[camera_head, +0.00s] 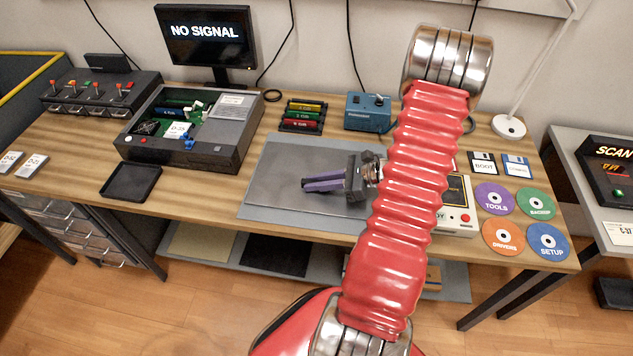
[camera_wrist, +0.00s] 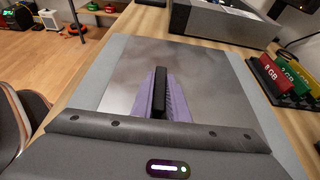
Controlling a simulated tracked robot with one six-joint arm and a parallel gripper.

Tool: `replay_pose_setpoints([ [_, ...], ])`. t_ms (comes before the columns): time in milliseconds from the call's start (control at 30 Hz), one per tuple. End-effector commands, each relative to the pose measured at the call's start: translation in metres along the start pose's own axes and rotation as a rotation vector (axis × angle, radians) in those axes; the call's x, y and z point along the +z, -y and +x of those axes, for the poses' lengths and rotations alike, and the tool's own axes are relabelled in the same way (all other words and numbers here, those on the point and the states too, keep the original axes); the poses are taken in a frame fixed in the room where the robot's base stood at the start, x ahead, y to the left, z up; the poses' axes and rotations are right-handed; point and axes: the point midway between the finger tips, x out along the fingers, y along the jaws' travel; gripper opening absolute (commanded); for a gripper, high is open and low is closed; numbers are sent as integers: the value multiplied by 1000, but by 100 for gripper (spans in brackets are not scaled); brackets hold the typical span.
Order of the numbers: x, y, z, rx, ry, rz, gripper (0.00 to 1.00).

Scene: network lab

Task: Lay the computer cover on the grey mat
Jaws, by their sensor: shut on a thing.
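The computer cover (camera_head: 282,165) is a flat, dark grey metal panel with a black handle (camera_wrist: 159,92) in its middle. It is over the grey mat (camera_head: 300,223), level and inside the mat's outline; I cannot tell whether a thin gap is left between them. In the wrist view the cover (camera_wrist: 120,82) shows the mat (camera_wrist: 243,92) as a paler border around it. My gripper (camera_head: 308,184) has purple fingers and is shut on the handle. The near part of the cover is hidden by my gripper body in the wrist view.
The open computer case (camera_head: 190,130) stands left of the mat, with a black tray (camera_head: 131,181) in front of it. Memory sticks in a rack (camera_head: 302,116) and a blue box (camera_head: 368,112) stand behind the mat. Discs (camera_head: 495,198) and floppies lie at right.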

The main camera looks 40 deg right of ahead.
Motion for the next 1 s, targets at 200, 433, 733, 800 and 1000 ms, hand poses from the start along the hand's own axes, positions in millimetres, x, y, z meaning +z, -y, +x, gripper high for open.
replay_pose_setpoints([
  [200,0,0,0,-1,0,0,0],
  [433,0,0,0,-1,0,1,28],
  [733,0,0,-1,-1,0,1,33],
  [800,0,0,-1,-2,0,1,33],
  [1000,1,1,-17,-4,0,0,33],
])
